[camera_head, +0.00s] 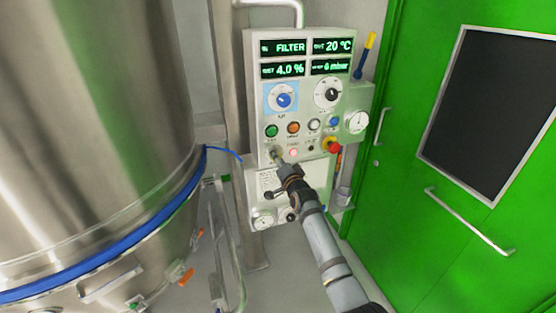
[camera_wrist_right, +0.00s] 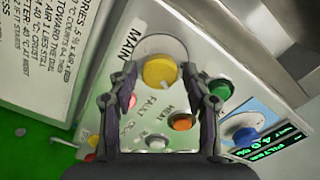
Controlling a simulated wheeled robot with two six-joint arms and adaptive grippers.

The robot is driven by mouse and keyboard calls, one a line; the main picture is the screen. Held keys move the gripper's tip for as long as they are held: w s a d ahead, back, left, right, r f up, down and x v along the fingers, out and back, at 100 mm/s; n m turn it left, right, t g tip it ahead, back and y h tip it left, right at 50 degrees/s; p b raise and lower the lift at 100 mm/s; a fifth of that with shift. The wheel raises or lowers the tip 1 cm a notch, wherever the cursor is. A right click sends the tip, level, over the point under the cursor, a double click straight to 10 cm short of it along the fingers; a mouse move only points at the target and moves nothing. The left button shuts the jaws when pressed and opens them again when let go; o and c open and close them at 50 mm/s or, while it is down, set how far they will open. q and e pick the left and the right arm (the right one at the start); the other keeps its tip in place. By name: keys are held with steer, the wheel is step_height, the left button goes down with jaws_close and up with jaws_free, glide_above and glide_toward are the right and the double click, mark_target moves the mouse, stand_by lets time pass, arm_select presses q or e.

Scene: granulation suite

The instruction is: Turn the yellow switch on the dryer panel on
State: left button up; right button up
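The dryer panel (camera_head: 258,95) is a pale upright box with green displays, dials and buttons. In the right wrist view the yellow switch (camera_wrist_right: 160,70) is a round knob beside the word MAIN. My right gripper (camera_wrist_right: 160,76) is open, with one finger on each side of the knob. I cannot tell whether the fingers touch it. In the head view my right gripper (camera_head: 280,160) reaches the panel's lower left corner and hides the yellow switch. The switch's pointer direction is not clear. My left gripper is out of view.
A red emergency button (camera_head: 334,147) is to the right of my gripper. Green (camera_wrist_right: 220,90), orange (camera_wrist_right: 180,122) and white (camera_wrist_right: 156,141) buttons and a blue knob (camera_wrist_right: 243,130) are close to my fingers. A large steel vessel (camera_head: 90,110) stands left; a green door (camera_head: 410,150) is right.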

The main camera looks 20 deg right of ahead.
steer(key=shift+o, duration=0.2)
steer(key=shift+s, duration=0.1)
steer(key=s, duration=1.2)
steer(key=shift+d, duration=0.2)
steer(key=shift+w+f, duration=0.1)
steer(key=shift+f, duration=0.05)
steer(key=s+d+f+n+g, duration=0.1)
steer(key=s+f+g, duration=0.1)
steer(key=f, duration=0.8)
steer(key=s+d+f+n+g, duration=0.1)
steer(key=f+n+g, duration=0.1)
steer(key=f, duration=0.9)
steer(key=s+d+f+n+g+h, duration=0.1)
steer(key=s+f+g, duration=0.1)
steer(key=s+f, duration=0.55)
steer(key=s+f+n+g, duration=0.1)
steer(key=s+f+g, duration=0.25)
steer(key=f, duration=0.75)
steer(key=s+f+n+g, duration=0.2)
steer(key=s+f, duration=0.5)
steer(key=s, duration=0.6)
steer(key=s+d+f+n+g, duration=0.1)
steer(key=s+f+n+g, duration=0.1)
steer(key=s+f, duration=0.5)
steer(key=s+d+f+n+g, duration=0.1)
steer(key=s+f, duration=0.6)
steer(key=s, duration=1.3)
steer(key=shift+n+g, duration=0.8)
steer(key=shift+g, duration=0.35)
